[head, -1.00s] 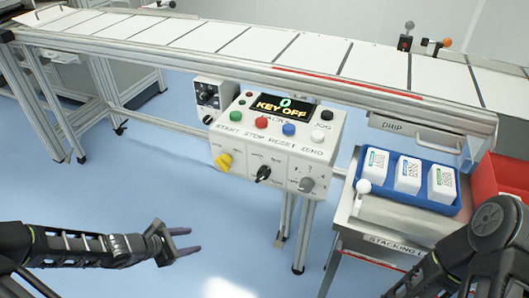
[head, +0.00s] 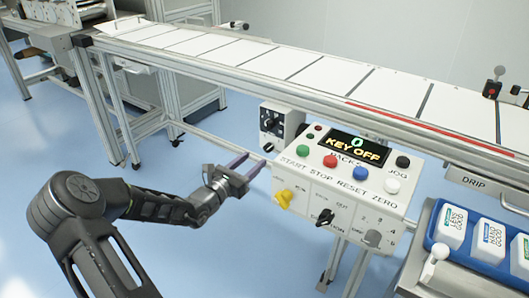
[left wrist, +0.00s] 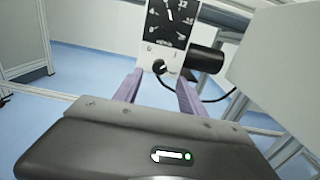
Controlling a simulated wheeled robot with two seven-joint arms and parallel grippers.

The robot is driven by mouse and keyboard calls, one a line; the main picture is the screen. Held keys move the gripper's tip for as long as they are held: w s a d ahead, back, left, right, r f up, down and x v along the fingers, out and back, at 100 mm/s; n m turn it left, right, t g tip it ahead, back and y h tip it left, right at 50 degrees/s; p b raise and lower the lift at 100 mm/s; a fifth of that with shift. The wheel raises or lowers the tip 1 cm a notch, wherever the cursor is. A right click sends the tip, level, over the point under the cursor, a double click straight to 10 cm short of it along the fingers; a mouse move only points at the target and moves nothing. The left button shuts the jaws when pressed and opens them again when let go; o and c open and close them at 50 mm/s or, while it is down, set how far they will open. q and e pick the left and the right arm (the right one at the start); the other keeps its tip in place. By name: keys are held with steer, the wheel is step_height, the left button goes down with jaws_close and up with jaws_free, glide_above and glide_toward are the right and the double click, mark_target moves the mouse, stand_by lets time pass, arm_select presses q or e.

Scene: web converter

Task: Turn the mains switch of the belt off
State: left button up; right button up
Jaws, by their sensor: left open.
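A small light box (head: 281,125) with a dark dial face hangs under the belt, left of the main control panel (head: 345,180). In the left wrist view the box (left wrist: 154,35) shows a scaled dial (left wrist: 170,15) and, below it, a small round-ended switch (left wrist: 159,67) with marks beside it. My left gripper (head: 254,165) is open and empty, just below and left of the box. In the left wrist view its fingers (left wrist: 160,86) stand either side of the switch, apparently short of it. My right gripper is out of view.
The panel display reads "KEY OFF". Its yellow key knob (head: 283,198) and coloured buttons are close right of my left gripper. A black cylinder with a cable (left wrist: 207,60) sits right of the small box. The belt (head: 320,78) runs above. A blue tray (head: 436,214) holds white packs.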

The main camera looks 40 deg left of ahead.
mark_target(266, 149)
arm_select(q)
steer(key=w+b, duration=0.1)
steer(key=w, duration=0.5)
steer(key=shift+a+f+b, duration=0.1)
steer(key=shift+b, duration=0.3)
steer(key=shift+w, duration=0.45)
steer(key=shift+c, duration=0.2)
jaws_close()
